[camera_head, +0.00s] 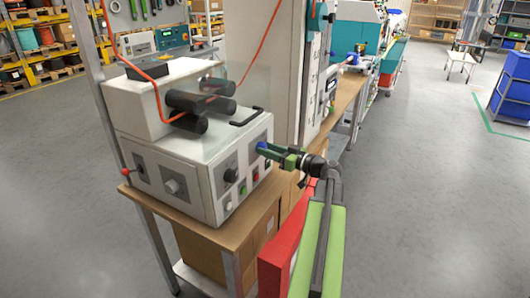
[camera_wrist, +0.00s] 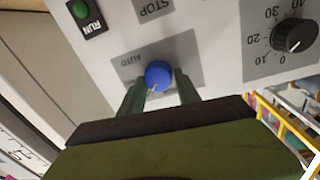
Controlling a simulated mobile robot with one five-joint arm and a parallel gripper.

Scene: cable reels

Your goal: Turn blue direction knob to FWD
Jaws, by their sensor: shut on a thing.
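The blue knob (camera_wrist: 158,74) sits on a darker grey plate (camera_wrist: 195,48) on the light machine panel in the wrist view. "AUTO" is printed to its left; I cannot read FWD on the plate. A small white mark shows at the knob's lower left edge. My gripper (camera_wrist: 160,86) has one dark green finger on each side of the knob and is shut on it. In the head view, the blue knob (camera_head: 261,145) is a small blue spot at the tip of my gripper (camera_head: 266,150), on the right face of the white machine (camera_head: 165,160).
In the wrist view, a green RUN button (camera_wrist: 81,9) is at upper left and a black numbered dial (camera_wrist: 294,36) at right. In the head view, black rollers (camera_head: 190,103) and an orange cable top the machine on a wooden bench (camera_head: 228,232). Open floor lies at right.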

